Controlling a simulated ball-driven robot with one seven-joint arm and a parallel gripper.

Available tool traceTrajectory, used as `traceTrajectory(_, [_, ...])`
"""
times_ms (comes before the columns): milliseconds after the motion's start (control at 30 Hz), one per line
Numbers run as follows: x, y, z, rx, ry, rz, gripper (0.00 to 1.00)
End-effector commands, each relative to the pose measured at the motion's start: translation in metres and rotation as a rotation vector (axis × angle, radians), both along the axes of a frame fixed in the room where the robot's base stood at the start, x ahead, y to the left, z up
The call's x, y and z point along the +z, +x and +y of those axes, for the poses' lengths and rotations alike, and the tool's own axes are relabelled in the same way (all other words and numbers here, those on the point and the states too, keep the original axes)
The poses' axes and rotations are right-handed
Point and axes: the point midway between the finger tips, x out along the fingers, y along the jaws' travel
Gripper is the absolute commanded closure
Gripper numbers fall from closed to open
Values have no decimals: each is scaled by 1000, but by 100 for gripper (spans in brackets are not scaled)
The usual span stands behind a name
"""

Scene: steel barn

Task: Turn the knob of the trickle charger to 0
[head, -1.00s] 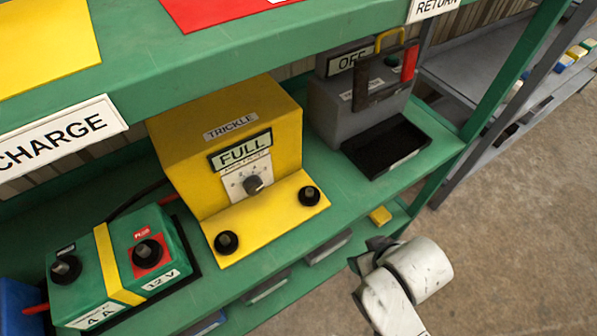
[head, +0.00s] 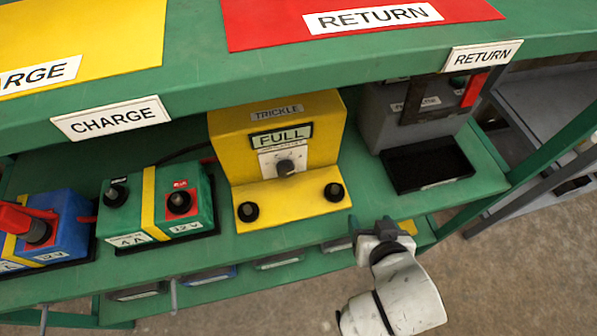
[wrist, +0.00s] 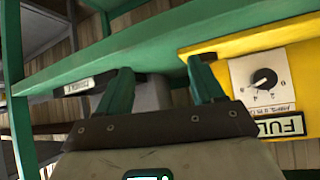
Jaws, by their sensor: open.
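The yellow trickle charger (head: 228,150) stands on the middle green shelf, with a TRICKLE label and a FULL sign above a white dial. Its dark knob (head: 286,167) sits on the dial, above two black posts on the charger's ledge. My gripper (head: 370,222) is in front of the shelf edge, below and to the right of the knob, empty and apart from the charger. In the wrist view the green fingers (wrist: 162,85) are spread. The knob (wrist: 265,79) appears upside down there, to the right of the fingers and not between them.
A green battery (head: 150,208) and a blue battery (head: 66,225) with a red clamp stand left of the charger. A grey box with a black tray (head: 428,166) is to its right. The upper green shelf (head: 270,62) overhangs the charger. Open floor lies in front.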

Motion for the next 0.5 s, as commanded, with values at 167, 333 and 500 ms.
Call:
traceTrajectory(167, [29, 8, 55, 83, 66, -135, 33])
traceTrajectory(333, [56, 3, 113, 185, 158, -258, 33])
traceTrajectory(500, [64, 1, 136, 227, 200, -301, 33])
